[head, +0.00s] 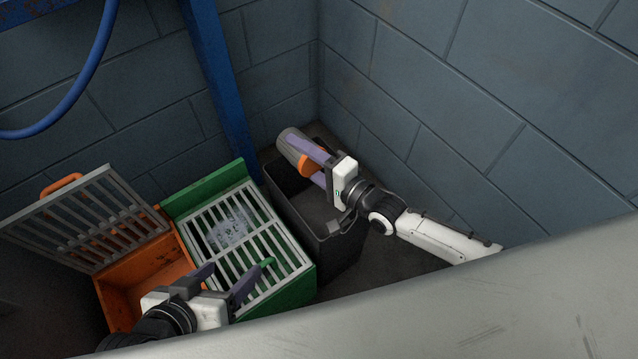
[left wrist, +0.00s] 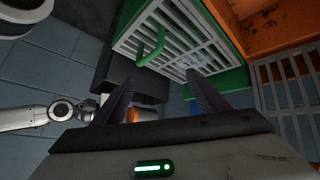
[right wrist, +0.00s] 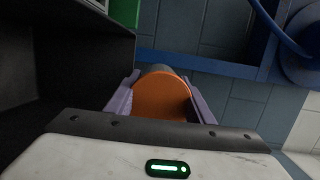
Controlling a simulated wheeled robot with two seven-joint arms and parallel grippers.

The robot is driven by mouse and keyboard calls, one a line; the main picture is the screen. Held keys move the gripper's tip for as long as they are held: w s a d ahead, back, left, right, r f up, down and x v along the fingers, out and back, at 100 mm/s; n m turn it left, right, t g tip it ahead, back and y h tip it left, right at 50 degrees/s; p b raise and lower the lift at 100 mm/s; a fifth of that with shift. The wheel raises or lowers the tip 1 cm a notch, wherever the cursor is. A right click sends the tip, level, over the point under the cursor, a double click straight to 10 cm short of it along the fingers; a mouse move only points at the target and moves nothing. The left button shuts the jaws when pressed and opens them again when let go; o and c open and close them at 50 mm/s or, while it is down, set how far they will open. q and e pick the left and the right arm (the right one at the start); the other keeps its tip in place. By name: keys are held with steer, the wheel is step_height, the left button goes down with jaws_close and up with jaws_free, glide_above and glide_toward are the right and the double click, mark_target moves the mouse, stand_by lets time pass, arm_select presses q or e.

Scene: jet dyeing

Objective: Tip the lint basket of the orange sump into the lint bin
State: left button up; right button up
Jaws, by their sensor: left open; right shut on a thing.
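My right gripper (head: 318,165) is shut on the lint basket (head: 294,146), a grey cylinder with an orange end. The basket is held above the dark lint bin (head: 334,250) and lies well over on its side, its grey end pointing away from the gripper. The right wrist view shows its orange end (right wrist: 162,97) between the fingers. Its inside is hidden. The orange sump (head: 111,297) stands open at the left, its grate (head: 84,222) raised. My left gripper (head: 229,277) is open and empty near the green sump's grate.
The green sump (head: 305,285) stands between the orange sump and the bin, its grate (head: 240,240) down, with a green handle (left wrist: 151,45). A blue post (head: 222,80) and grey block walls stand close behind. A pale ledge (head: 420,310) crosses the front.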

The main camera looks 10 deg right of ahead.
arm_select(q)
steer(key=shift+w+d+r+h+b, duration=0.1)
steer(key=shift+w+d+h+b, duration=0.2)
steer(key=shift+b, duration=0.35)
steer(key=shift+s+d+r+h+b, duration=0.1)
steer(key=shift+d+b, duration=0.3)
steer(key=shift+b, duration=0.2)
arm_select(e)
steer(key=shift+s+f+t, duration=0.1)
steer(key=shift+f+t, duration=0.2)
steer(key=shift+t, duration=0.1)
arm_select(q)
steer(key=shift+w+d+r+t+b, duration=0.2)
steer(key=shift+d+r+t+b, duration=0.1)
steer(key=shift+r+b, duration=0.15)
arm_select(e)
steer(key=shift+s+d+r+t+y, duration=0.1)
steer(key=shift+r+t+y, duration=0.25)
steer(key=shift+r, duration=0.2)
arm_select(q)
steer(key=shift+d+h, duration=0.1)
steer(key=shift+h, duration=0.2)
steer(key=shift+d+r, duration=0.1)
steer(key=shift+r, duration=0.25)
arm_select(e)
steer(key=shift+r, duration=0.25)
